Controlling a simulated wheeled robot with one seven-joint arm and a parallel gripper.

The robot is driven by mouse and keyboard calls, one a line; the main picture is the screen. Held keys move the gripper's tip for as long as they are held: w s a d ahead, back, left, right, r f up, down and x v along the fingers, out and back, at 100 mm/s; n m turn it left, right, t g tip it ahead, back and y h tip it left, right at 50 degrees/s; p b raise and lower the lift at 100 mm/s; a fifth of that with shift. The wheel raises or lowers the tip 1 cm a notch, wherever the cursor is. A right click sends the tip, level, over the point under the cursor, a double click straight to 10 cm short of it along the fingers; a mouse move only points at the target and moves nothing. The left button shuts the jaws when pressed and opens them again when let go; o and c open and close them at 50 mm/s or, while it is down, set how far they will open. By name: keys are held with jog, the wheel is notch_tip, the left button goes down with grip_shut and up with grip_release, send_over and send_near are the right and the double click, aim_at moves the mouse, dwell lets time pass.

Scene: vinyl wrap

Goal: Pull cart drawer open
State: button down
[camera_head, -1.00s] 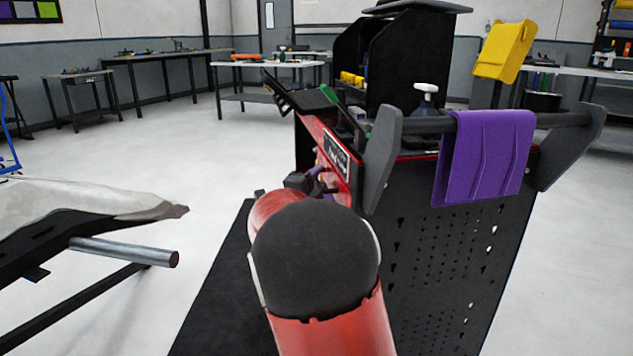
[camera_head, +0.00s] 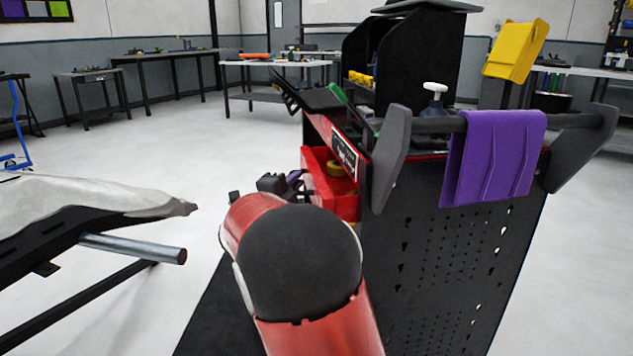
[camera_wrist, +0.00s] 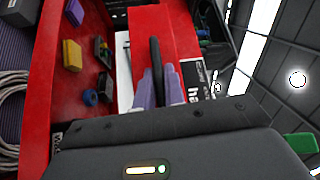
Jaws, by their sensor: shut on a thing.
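The red cart drawer (camera_head: 322,186) stands partly pulled out from the left side of the black-and-red cart (camera_head: 450,260). My gripper (camera_head: 293,181) is at the drawer's outer front, partly hidden behind my red arm. In the wrist view, the purple fingertips of my gripper (camera_wrist: 158,88) are shut on the black drawer handle (camera_wrist: 154,60). The open drawer (camera_wrist: 40,85) also shows there, with a yellow block (camera_wrist: 71,55) and a blue roll (camera_wrist: 90,97) inside.
A purple cloth (camera_head: 490,160) hangs over the cart's push bar (camera_head: 575,120). A spray bottle (camera_head: 433,104) stands on the cart top. At left, a covered stand with a metal tube (camera_head: 135,248) juts out. Clear floor lies between it and the cart.

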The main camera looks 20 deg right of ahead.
jog(key=shift+w+a, duration=0.2)
jog(key=shift+a, duration=0.6)
jog(key=c, duration=1.5)
grip_release()
jog(key=v, duration=0.7)
jog(key=shift+s+a, duration=0.25)
jog(key=shift+a, duration=0.05)
jog(key=shift+f, duration=0.1)
